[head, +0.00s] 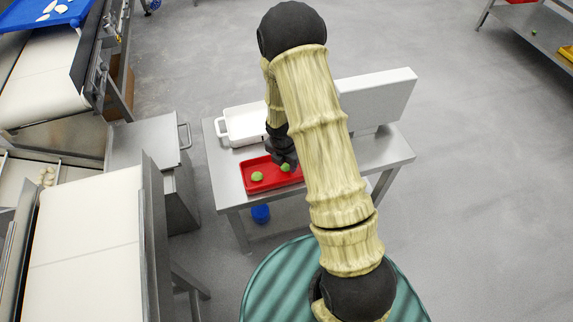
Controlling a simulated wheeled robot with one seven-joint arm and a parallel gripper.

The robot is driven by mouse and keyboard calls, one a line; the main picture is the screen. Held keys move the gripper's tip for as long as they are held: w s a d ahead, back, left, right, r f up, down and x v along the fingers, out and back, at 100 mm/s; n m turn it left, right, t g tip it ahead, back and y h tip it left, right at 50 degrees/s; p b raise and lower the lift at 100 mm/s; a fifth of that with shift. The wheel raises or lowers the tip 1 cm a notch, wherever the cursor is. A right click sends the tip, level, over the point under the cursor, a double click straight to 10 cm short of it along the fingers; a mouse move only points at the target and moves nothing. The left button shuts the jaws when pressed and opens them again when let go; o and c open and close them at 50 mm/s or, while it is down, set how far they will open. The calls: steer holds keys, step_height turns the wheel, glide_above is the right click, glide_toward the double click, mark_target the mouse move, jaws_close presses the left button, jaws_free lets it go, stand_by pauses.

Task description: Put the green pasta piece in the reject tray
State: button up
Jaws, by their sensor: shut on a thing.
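A red tray (263,187) lies on the small steel table; I take it to be the reject tray. My gripper (284,163) is over the right part of this tray, pointing down. It is shut on a green pasta piece (285,168) just under the fingertips. I cannot tell whether this piece touches the tray floor. Another green pasta piece (257,176) lies in the left part of the red tray. My arm hides the right end of the tray.
A white tray (237,141) with handles stands behind the red tray on the steel table (223,182). A pale upright box or panel (382,98) stands at the table's back right. Conveyors (85,250) run along the left. A blue object (261,214) is under the table.

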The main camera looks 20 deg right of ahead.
mark_target(284, 169)
steer(key=shift+f, duration=0.35)
steer(key=shift+f, duration=0.15)
steer(key=o, duration=1.1)
steer(key=r+p, duration=0.1)
steer(key=r, duration=0.3)
steer(key=r+p, duration=0.1)
steer(key=r, duration=0.3)
steer(key=s+a+r+p, duration=0.1)
steer(key=r, duration=0.3)
steer(key=shift+r, duration=0.15)
